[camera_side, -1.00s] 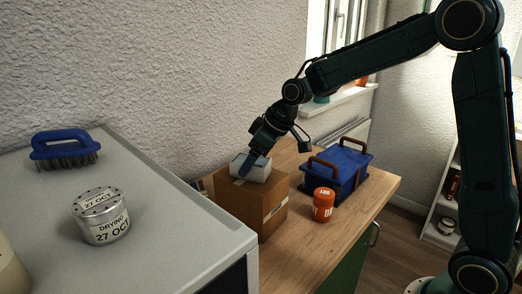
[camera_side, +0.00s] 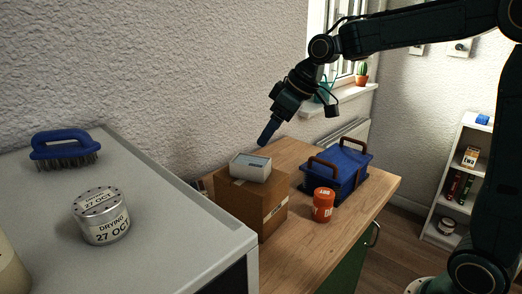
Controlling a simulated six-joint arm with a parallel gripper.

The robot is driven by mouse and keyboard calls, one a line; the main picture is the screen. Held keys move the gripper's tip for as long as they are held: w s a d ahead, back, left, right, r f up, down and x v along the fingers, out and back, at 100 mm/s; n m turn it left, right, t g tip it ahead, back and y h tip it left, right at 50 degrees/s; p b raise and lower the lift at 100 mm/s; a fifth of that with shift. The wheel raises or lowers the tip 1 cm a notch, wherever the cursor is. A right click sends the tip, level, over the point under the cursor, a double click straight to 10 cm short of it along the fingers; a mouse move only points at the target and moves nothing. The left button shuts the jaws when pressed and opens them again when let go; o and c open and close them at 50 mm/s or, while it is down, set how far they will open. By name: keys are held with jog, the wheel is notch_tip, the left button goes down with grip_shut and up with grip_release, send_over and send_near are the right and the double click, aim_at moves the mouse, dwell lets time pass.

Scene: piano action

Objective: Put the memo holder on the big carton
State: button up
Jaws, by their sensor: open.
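The memo holder, which I take to be the small white box with a grey top (camera_side: 250,166), rests on top of the big brown carton (camera_side: 246,205). The carton stands on the wooden worktop beside the grey cabinet. My gripper (camera_side: 266,140) is in the air above and slightly to the right of the white box, clear of it. It points down and to the left and holds nothing that I can see. The fingers overlap from this side, so the gap between them is hidden.
A blue box with brown handles (camera_side: 338,168) and an orange-red jar (camera_side: 323,204) stand on the worktop (camera_side: 285,250) right of the carton. A blue brush (camera_side: 65,148) and a silver tin (camera_side: 101,216) sit on the grey cabinet top (camera_side: 165,215). A window is behind.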

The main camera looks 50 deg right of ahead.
jog(key=shift+v, duration=1.2)
jog(key=s+f+m+h, duration=0.1)
jog(key=s+f+m, duration=0.1)
jog(key=s, duration=1.1)
jog(key=s+f+m+h, duration=0.1)
jog(key=s+f+m, duration=0.1)
jog(key=s, duration=1.1)
jog(key=shift+f+m, duration=0.25)
jog(key=shift+m, duration=0.05)
jog(key=shift+w+a, duration=0.1)
